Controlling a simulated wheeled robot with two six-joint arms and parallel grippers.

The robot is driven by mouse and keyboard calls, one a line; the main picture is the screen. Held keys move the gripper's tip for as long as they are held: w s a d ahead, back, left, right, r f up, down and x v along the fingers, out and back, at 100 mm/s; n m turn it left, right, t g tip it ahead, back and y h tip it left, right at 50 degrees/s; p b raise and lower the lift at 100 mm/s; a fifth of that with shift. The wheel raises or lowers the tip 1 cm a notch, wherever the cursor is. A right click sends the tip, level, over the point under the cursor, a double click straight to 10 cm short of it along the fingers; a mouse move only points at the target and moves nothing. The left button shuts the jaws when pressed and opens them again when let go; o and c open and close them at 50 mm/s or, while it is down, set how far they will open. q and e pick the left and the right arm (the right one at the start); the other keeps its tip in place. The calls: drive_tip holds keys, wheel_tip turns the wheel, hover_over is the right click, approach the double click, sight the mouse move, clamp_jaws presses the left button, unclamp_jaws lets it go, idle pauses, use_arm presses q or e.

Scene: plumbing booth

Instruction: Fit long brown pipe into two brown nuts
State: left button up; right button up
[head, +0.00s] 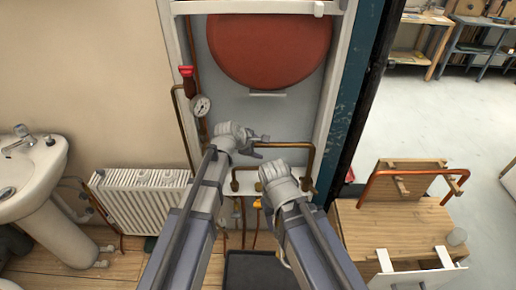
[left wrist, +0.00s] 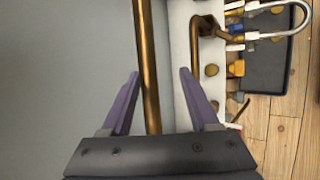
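A long brown pipe (head: 291,145) runs level across the grey panel below the red tank, then bends down at its right end. My left gripper (head: 259,149) is at its left part. In the left wrist view, the pipe (left wrist: 148,75) passes between the two purple fingers of the gripper (left wrist: 160,75). They are spread, with a gap on each side. A brown nut (head: 234,185) sits at the lower left of the panel's bottom ledge. A brown fitting (left wrist: 204,25) shows in the left wrist view. My right arm's wrist is below the pipe; its fingers are hidden.
A pressure gauge (head: 201,106) and a red valve (head: 186,71) are on the left of the panel. A wooden bench (head: 385,235) at right carries an orange copper pipe (head: 412,172). A white radiator (head: 140,198) and a sink (head: 32,175) stand at left.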

use_arm(q)
drive_tip(key=p+v, duration=0.6)
drive_tip(key=v, duration=0.1)
drive_tip(key=shift+s+a+r, duration=0.15)
drive_tip(key=shift+s+r, duration=0.05)
drive_tip(key=shift+r, duration=0.1)
drive_tip(key=s+a+f+m+g+y, duration=0.1)
drive_tip(key=s+f+m+g+y, duration=0.1)
drive_tip(key=s+m, duration=0.8)
drive_tip(key=s+a+f+m+g+y, duration=0.2)
drive_tip(key=s+m+g+y, duration=0.2)
drive_tip(key=s+m, duration=0.6)
drive_tip(key=s, duration=0.3)
drive_tip(key=shift+g+p, duration=0.4)
drive_tip(key=shift+w+f, duration=0.1)
